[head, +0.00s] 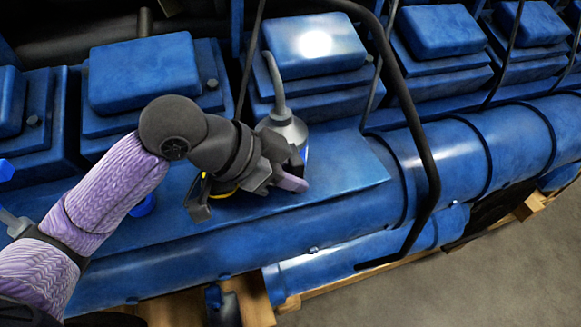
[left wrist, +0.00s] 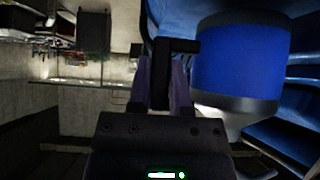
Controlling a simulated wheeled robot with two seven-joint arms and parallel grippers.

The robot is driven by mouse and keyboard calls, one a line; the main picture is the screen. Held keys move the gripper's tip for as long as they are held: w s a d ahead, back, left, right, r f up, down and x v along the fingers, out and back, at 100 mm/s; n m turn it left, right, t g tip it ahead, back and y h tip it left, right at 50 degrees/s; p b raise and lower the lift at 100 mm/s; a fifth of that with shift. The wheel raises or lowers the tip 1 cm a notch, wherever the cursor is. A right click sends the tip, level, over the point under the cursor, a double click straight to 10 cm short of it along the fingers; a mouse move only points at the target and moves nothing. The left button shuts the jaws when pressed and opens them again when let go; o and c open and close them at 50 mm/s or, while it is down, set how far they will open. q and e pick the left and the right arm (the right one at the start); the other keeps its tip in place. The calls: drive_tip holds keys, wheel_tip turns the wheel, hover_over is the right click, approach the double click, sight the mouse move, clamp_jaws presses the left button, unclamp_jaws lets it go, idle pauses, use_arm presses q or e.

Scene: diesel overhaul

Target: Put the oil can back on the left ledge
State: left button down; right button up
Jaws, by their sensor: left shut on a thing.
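The oil can (head: 288,128) is grey with a bent spout and a blue band. It stands upright in the head view, in front of a blue engine cover. In the left wrist view its blue side (left wrist: 238,58) fills the right part. My left gripper (head: 289,182), with purple fingertips, is beside the can. In the left wrist view the gripper (left wrist: 165,85) is shut on the can's black handle (left wrist: 180,46). The flat blue ledge (head: 345,180) lies under and around the can. The can's base is hidden by my gripper, so I cannot tell whether it touches. My right gripper is not in view.
Blue covers (head: 145,72) line the engine behind the ledge. A thick black hose (head: 408,95) curves down to the right of the can. A small blue object (head: 143,206) sits left, partly behind my arm. Grey floor (head: 500,270) is open at lower right.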

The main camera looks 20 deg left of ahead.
use_arm(q)
drive_tip(key=shift+f, duration=0.15)
drive_tip(key=shift+f+b, duration=0.8)
drive_tip(key=shift+f, duration=0.3)
drive_tip(key=shift+c, duration=2.3)
unclamp_jaws()
